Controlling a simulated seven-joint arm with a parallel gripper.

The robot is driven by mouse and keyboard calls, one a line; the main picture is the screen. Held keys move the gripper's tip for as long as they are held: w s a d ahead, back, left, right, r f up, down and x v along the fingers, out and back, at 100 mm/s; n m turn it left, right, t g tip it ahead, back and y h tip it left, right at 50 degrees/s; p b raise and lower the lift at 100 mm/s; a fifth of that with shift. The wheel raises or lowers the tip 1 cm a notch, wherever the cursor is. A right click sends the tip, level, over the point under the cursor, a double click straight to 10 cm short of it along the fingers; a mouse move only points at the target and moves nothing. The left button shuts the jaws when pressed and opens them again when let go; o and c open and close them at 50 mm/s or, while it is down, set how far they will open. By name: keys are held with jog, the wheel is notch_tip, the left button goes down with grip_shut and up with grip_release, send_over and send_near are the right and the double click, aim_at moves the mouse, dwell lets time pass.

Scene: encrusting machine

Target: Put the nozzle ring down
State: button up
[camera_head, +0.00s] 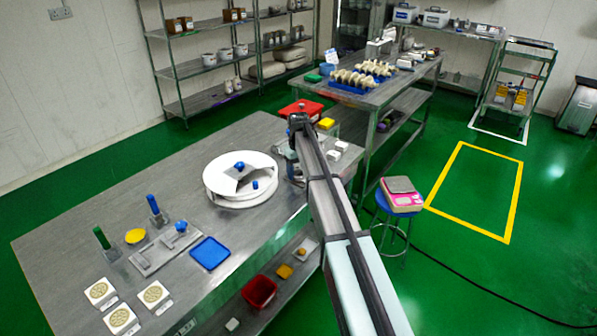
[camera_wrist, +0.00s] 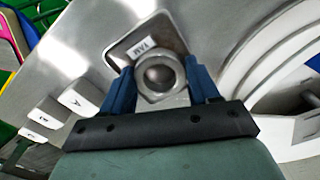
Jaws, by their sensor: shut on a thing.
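The nozzle ring (camera_wrist: 158,73), a grey metal ring with a dark round centre, sits between the blue fingers of my gripper (camera_wrist: 162,84) in the wrist view. The gripper is shut on it. Beneath or just behind the ring lies a small metal tray with a label reading YAM (camera_wrist: 128,52). I cannot tell whether the ring touches this tray. In the head view my arm hides the ring and most of the gripper, at the right end of the long steel table (camera_head: 100,215).
White lettered blocks (camera_wrist: 77,97) stand left of the gripper in the wrist view. A round white machine plate (camera_head: 215,185) with blue knobs is close by. A red tray (camera_head: 301,108) and yellow piece (camera_head: 326,123) lie behind. A blue stool (camera_head: 383,203) carries a pink-fronted scale (camera_head: 402,197).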

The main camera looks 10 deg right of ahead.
jog(key=shift+s+f, duration=0.1)
jog(key=shift+f, duration=0.2)
jog(key=shift+s+f, duration=0.1)
jog(key=shift+f, duration=0.3)
jog(key=o, duration=1.1)
jog(key=shift+o, duration=0.2)
notch_tip(320, 180, up, 13)
jog(key=shift+w+r, duration=0.2)
